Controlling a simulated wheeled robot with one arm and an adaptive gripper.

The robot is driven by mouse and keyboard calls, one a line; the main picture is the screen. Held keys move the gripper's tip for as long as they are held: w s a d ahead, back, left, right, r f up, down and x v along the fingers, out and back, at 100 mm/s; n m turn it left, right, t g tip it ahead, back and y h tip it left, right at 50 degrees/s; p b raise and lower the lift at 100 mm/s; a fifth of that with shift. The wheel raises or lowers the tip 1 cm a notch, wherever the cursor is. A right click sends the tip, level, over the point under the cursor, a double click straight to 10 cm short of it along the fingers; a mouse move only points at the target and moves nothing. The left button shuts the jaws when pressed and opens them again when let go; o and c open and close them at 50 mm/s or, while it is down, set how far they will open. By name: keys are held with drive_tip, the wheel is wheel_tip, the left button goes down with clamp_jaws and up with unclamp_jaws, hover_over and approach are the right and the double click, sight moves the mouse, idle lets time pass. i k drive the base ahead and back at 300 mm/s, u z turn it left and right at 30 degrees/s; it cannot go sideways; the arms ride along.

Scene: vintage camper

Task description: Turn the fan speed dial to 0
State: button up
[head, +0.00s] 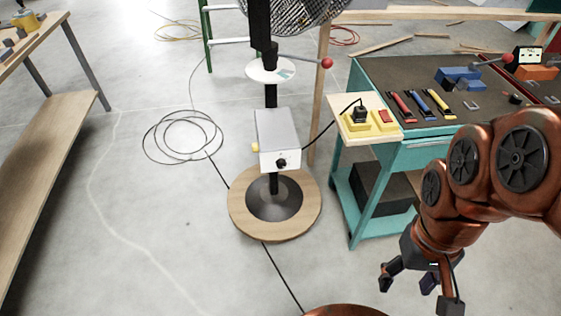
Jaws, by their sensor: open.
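The fan stands upright at the top middle, its wire cage (296,14) cut off by the top edge. A light grey control box (277,133) sits on its black post, above a round wooden base (247,218). A small black dial (282,163) is on the box's front face. The dial's pointer and marks are too small to read. My gripper (416,296) hangs at the lower right, open and empty, low and well apart from the dial.
A teal tool cart (424,155) with tools stands right of the fan. A wooden board with a plugged-in cord (361,112) juts from it. A wooden bench (45,165) is at left. A coiled cable (183,137) lies on the floor. A red-knobbed lever (327,63) sticks out.

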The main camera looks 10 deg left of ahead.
sight(280, 163)
drive_tip(key=z, duration=0.9)
drive_tip(key=k, duration=1.4)
drive_tip(key=u, duration=1.55)
drive_tip(key=i, duration=1)
